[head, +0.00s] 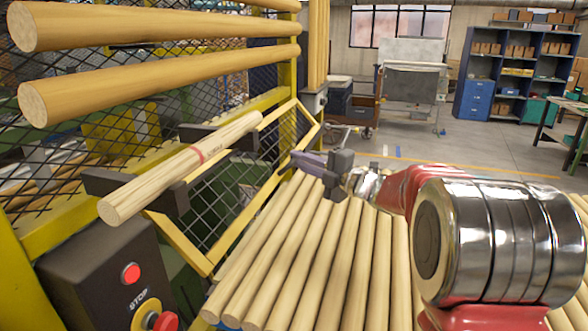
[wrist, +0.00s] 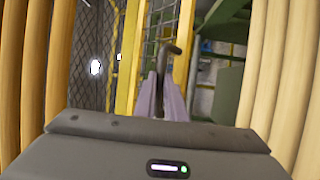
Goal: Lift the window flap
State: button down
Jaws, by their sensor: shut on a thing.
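The window flap (head: 250,203) is a dark mesh panel in a yellow frame, standing at a slant out from the yellow fence in the head view. Part of it is hidden behind a wooden rod and its bracket. Its yellow frame also shows in the wrist view (wrist: 184,45). My gripper (head: 296,159) is at the flap's right edge, its lilac fingers pointing left. In the wrist view the fingers (wrist: 163,98) are closed together around a dark bent handle (wrist: 170,48), whose hooked end sticks out beyond them.
A rod with a red band (head: 185,165) lies on dark brackets before the fence. Thick wooden rods (head: 160,75) run above, and a sloped bed of rods (head: 320,250) lies below my arm. A control box with a STOP button (head: 166,321) is at lower left.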

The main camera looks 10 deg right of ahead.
jog(key=shift+a+r, duration=0.3)
jog(key=shift+r, duration=0.5)
jog(key=c, duration=2.1)
grip_release()
jog(key=shift+o, duration=1.4)
jog(key=shift+f, duration=0.2)
jog(key=shift+d+f, duration=0.1)
jog(key=v, duration=1.4)
jog(key=shift+f, duration=0.15)
